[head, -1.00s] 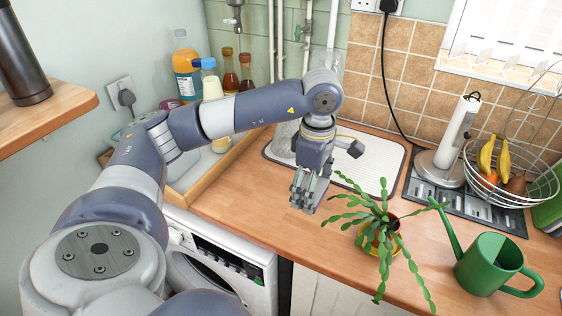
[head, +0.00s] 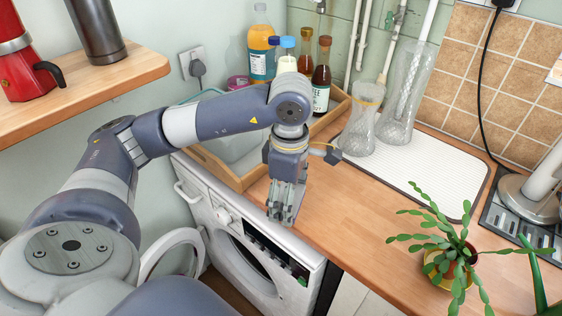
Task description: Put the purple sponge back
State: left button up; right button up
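I cannot make out a purple sponge in the head view. A small purple-pink item (head: 238,82) sits behind the wooden tray at the wall, but it looks more like a lid or tub and is mostly hidden. My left gripper (head: 281,217) points down near the counter's front edge, above the front of the washing machine. Its fingers look close together. I see nothing between them, and the angle does not show whether they are shut. My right gripper is not in view.
A wooden tray (head: 238,181) holds bottles (head: 321,78). Glass vases (head: 405,95) stand on a white ribbed mat (head: 425,167). A potted cactus (head: 448,262) is at right. The washing machine (head: 235,222) is below, its round door apparently open. The wooden counter (head: 345,205) is clear in the middle.

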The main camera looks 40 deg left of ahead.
pick_arm(q)
jog(key=w+a, duration=0.1)
jog(key=w, duration=0.1)
jog(key=w+a+p, duration=0.1)
jog(key=w, duration=0.1)
jog(key=w+a, duration=0.1)
jog(key=shift+w+a+f+p, duration=0.1)
jog(key=shift+w+a+p, duration=0.1)
jog(key=shift+w+p, duration=0.2)
jog(key=w+a, duration=0.1)
jog(key=w+a+p, duration=0.1)
jog(key=w, duration=0.1)
jog(key=w+a+f, duration=0.1)
jog(key=w, duration=0.1)
jog(key=shift+w+a, duration=0.1)
jog(key=shift+w, duration=0.05)
jog(key=shift+f+p, duration=0.5)
jog(key=shift+f, duration=0.05)
notch_tip(320, 180, down, 2)
jog(key=shift+f+p, duration=0.1)
jog(key=shift+p, duration=0.35)
jog(key=shift+f, duration=0.3)
jog(key=o, duration=1.1)
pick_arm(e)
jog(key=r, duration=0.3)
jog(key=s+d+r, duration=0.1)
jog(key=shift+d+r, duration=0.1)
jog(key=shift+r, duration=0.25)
